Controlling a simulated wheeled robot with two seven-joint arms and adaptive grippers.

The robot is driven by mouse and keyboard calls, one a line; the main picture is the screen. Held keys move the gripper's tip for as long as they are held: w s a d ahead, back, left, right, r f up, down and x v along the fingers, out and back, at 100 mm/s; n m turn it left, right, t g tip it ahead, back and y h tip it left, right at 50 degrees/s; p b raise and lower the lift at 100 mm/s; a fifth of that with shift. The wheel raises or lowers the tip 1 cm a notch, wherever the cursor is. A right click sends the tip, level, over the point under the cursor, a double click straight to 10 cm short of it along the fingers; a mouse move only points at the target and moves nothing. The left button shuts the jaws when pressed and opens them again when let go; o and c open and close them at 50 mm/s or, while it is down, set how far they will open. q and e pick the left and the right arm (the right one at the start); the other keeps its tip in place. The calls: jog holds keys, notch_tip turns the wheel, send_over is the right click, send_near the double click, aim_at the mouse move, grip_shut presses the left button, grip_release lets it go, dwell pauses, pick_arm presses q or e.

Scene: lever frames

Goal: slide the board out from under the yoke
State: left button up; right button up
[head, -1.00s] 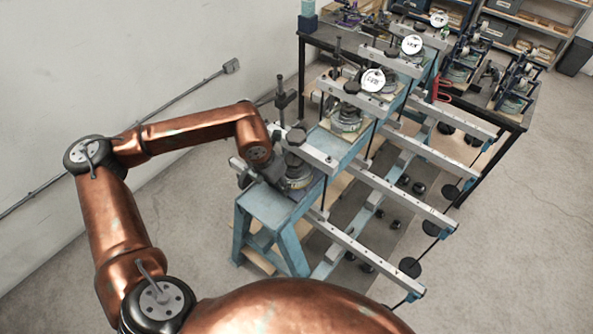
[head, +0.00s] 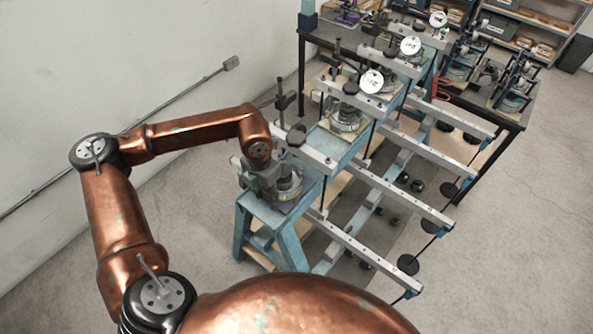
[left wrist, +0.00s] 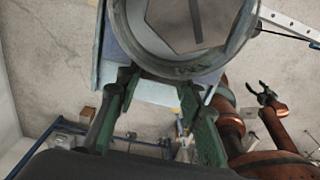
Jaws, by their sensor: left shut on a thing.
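The near lever frame's blue table (head: 268,214) carries a round metal cell (head: 288,184). In the left wrist view the cell (left wrist: 185,68) shows as a grey ring around a hexagonal top. The board (left wrist: 150,93) seems to be the pale slab below the cell; much of it is hidden. My left gripper (head: 266,180) is beside the cell at its left. Its green fingers (left wrist: 158,84) are shut on the board's edge, as far as I can tell. The near yoke (head: 303,154) is partly hidden by its beam. My right gripper (left wrist: 259,88) is open and empty, away from the frame.
Similar lever frames with dial gauges (head: 371,81) stand behind. Long metal beams (head: 375,253) with dark hanging weights (head: 408,264) reach right. A wall (head: 100,70) bounds the left. Floor (head: 190,225) left of the near table is free.

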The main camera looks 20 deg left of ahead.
aim_at(256, 216)
pick_arm(q)
jog(key=shift+o, duration=0.2)
jog(key=shift+s+a+f+g+y+p, duration=0.15)
jog(key=shift+s+a+f+g+p, duration=0.15)
jog(key=shift+s, duration=0.5)
jog(key=shift+s+a+f+g+y+p, duration=0.1)
jog(key=shift+s+a+f+g, duration=0.1)
jog(key=shift+s+g, duration=0.45)
jog(key=shift+s+a+f+g+y+p, duration=0.15)
jog(key=shift+s+a+p, duration=0.1)
jog(key=shift+s, duration=0.85)
jog(key=shift+s+a, duration=0.25)
jog(key=shift+s, duration=0.45)
jog(key=o, duration=0.9)
jog(key=shift+a, duration=0.25)
